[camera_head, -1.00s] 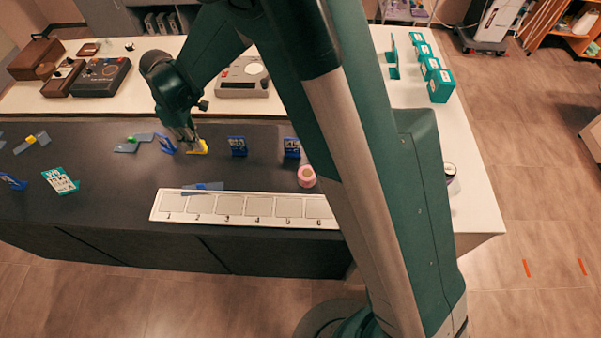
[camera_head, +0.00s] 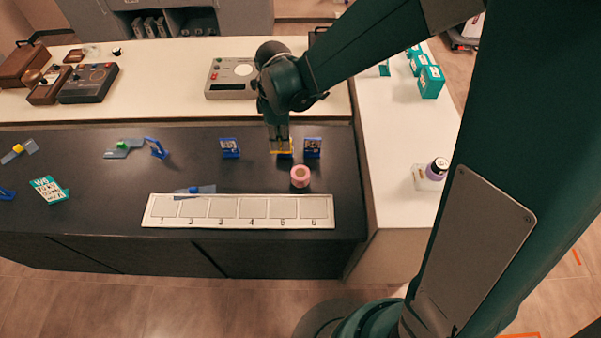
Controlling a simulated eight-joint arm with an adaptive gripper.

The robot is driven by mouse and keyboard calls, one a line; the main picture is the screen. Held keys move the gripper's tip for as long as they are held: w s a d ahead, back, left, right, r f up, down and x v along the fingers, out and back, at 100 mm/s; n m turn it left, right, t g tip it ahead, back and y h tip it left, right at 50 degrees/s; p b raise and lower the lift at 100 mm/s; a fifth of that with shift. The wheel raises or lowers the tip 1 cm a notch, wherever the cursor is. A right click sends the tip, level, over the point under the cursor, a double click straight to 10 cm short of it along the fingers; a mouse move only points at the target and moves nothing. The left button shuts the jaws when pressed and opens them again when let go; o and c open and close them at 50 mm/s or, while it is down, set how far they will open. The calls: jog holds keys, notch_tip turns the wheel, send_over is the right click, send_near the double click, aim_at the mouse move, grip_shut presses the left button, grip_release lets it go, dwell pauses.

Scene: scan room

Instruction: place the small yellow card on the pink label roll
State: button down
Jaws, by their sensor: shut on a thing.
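The pink label roll (camera_head: 300,176) lies on the dark table, above the right end of the numbered strip. My gripper (camera_head: 281,147) is shut on the small yellow card (camera_head: 282,152), just behind and a little left of the roll in the picture. The card shows as a thin yellow strip at the fingertips, apart from the roll. I cannot tell exactly how high it is above the table.
A blue stand (camera_head: 312,148) is close to the right of my gripper, and another blue stand (camera_head: 230,148) is to the left. The white numbered strip (camera_head: 150,219) lies in front of the roll. A grey device (camera_head: 232,78) sits on the white counter behind.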

jog(key=s+d, duration=0.2)
jog(key=d, duration=0.4)
jog(key=shift+d, duration=0.15)
jog(key=shift+s+f, duration=0.1)
send_over(300, 173)
jog(key=shift+f+b, duration=0.3)
jog(key=shift+f, duration=2.6)
jog(key=shift+d+f, duration=0.1)
jog(key=shift+f, duration=1.95)
jog(key=shift+f+b, duration=0.2)
jog(key=shift+b, duration=0.2)
jog(key=c, duration=2.5)
grip_release()
jog(key=shift+r, duration=0.2)
